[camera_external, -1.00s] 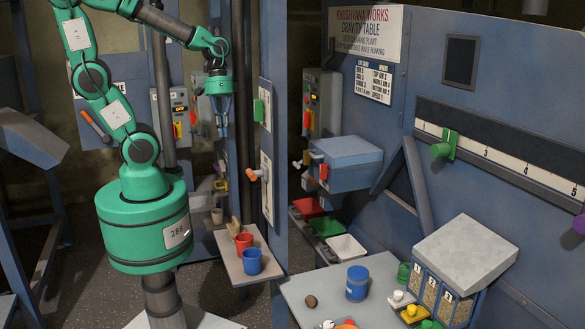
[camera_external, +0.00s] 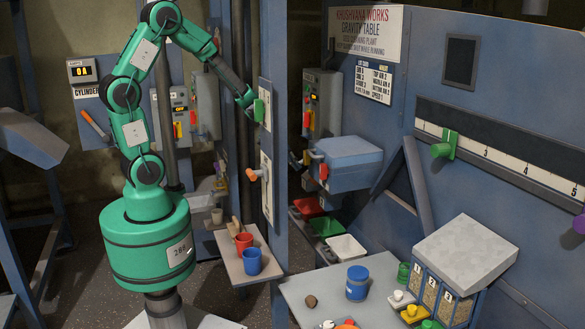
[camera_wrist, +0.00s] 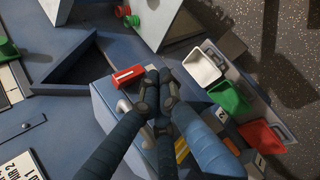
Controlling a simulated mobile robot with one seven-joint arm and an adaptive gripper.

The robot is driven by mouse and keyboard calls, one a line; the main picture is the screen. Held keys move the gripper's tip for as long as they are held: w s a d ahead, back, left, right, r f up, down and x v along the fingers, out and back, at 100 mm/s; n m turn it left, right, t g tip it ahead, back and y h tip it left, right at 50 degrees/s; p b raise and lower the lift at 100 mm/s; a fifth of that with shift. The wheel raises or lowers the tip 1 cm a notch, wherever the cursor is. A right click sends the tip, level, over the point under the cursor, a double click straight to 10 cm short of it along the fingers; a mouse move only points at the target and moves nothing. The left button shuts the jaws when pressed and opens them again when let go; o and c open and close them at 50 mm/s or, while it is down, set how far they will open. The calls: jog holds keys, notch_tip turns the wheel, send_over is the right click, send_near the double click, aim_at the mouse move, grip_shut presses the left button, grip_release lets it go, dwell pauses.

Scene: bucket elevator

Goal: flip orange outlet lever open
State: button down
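My gripper (camera_wrist: 159,78) is in the wrist view with its dark fingers together at the tips, over the blue outlet box (camera_wrist: 105,95). I see nothing held between them. In the external view the arm reaches behind the blue post, and most of the gripper is hidden; dark tips show just left of the outlet box (camera_external: 350,158).
Red, green and white trays (camera_external: 346,248) stand below the outlet box. A blue post (camera_external: 268,215) in front of it carries another orange lever (camera_external: 257,174) and a green handle (camera_external: 259,110).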

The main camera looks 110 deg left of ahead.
jog(key=a+f+n+y+b, duration=0.2)
jog(key=a+f+n, duration=0.35)
jog(key=f, duration=0.65)
jog(key=a+f+n+y+b, duration=0.25)
jog(key=a+f+n, duration=0.3)
jog(key=f, duration=0.55)
jog(key=s+a+n+y+b, duration=0.1)
jog(key=s+a+n+y, duration=0.4)
jog(key=s+a+n, duration=0.4)
jog(key=s+a, duration=0.2)
jog(key=a, duration=0.3)
jog(key=shift+s+a+f+n, duration=0.25)
jog(key=shift+s+f+n, duration=0.05)
jog(key=shift+s+n, duration=0.1)
jog(key=shift+w+f+y, duration=0.1)
jog(key=shift+y, duration=0.15)
jog(key=w+a+b, duration=0.2)
jog(key=w+a, duration=0.3)
jog(key=shift+w+a+f, duration=0.25)
jog(key=shift+a, duration=0.1)
